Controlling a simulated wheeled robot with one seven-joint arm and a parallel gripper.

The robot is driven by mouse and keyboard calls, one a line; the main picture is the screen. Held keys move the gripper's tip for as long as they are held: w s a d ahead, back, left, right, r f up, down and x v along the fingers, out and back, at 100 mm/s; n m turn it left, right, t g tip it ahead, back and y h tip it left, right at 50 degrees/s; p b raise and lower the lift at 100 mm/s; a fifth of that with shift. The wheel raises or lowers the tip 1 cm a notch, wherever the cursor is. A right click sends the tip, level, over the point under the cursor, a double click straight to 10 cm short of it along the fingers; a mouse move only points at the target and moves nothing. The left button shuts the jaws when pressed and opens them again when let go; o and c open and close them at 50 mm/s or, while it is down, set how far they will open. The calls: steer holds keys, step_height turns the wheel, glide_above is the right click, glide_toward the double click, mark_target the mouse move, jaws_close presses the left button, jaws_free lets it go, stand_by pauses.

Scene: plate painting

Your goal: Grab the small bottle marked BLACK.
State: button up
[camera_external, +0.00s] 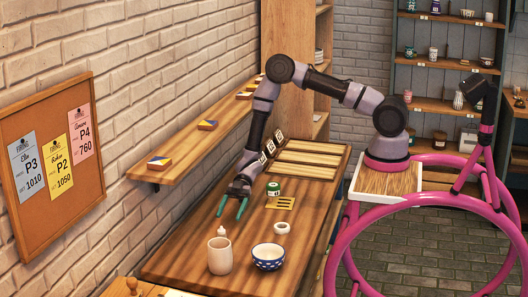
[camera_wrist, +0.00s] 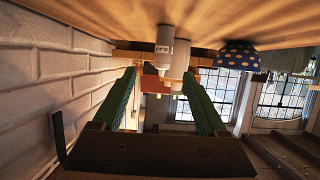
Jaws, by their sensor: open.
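A small white bottle (camera_external: 221,232) with a pointed nozzle stands on the wooden table, partly hidden behind a cream cup (camera_external: 220,260). In the wrist view, which shows the table at the top, the bottle (camera_wrist: 165,39) bears a small dark label that I cannot read clearly. The cup (camera_wrist: 181,60) shows behind it. My gripper (camera_external: 230,215) is open, its two green fingers apart, low over the table on the far side of the bottle. Nothing is between the fingers (camera_wrist: 160,75) at their tips; the bottle stands ahead of them, apart.
A blue polka-dot bowl (camera_external: 268,258) stands right of the cup. A small white ring-like dish (camera_external: 281,228), a yellow slotted plate (camera_external: 285,203) and a green-labelled jar (camera_external: 273,188) are farther back. A wall shelf (camera_external: 190,143) with small boxes runs along the left.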

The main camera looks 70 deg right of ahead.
mark_target(221, 233)
steer(key=x, duration=0.5)
steer(key=shift+s+a+f, duration=0.1)
steer(key=shift+a+f, duration=0.05)
steer(key=shift+a, duration=0.1)
steer(key=x, duration=0.4)
steer(key=shift+s+a, duration=0.15)
steer(key=shift+s, duration=0.1)
steer(key=shift+w+a, duration=0.1)
steer(key=shift+a, duration=0.35)
jaws_close()
